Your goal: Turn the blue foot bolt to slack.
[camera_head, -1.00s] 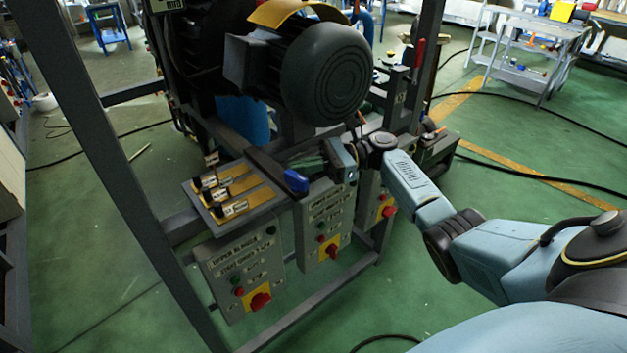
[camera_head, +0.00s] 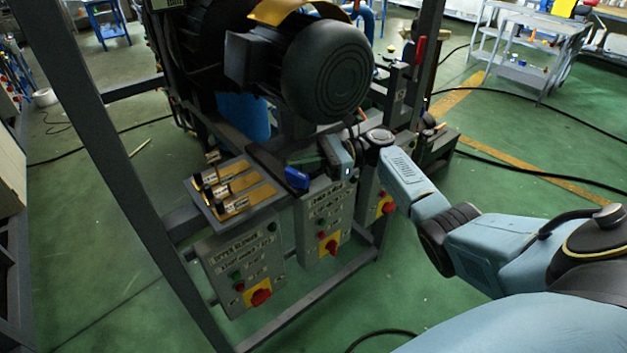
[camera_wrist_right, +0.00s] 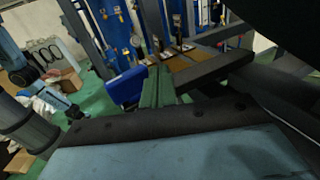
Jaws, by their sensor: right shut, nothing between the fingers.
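The blue foot bolt (camera_head: 297,178) has a blue block-like head and sits at the right end of the grey shelf below the large dark motor. It also shows left of centre in the right wrist view (camera_wrist_right: 126,88). My right gripper (camera_head: 318,163) reaches in from the right, just right of the bolt head. Its fingers (camera_wrist_right: 158,86) are shut and hold nothing. They are beside the blue head in the wrist view; whether they touch it I cannot tell. My left gripper is in neither view.
The motor (camera_head: 325,75) hangs close above my right gripper. Grey control boxes (camera_head: 245,262) with red knobs are below the shelf. Yellow plates with small black-and-white parts (camera_head: 235,187) lie left of the bolt. A dark frame post (camera_head: 120,160) stands at left.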

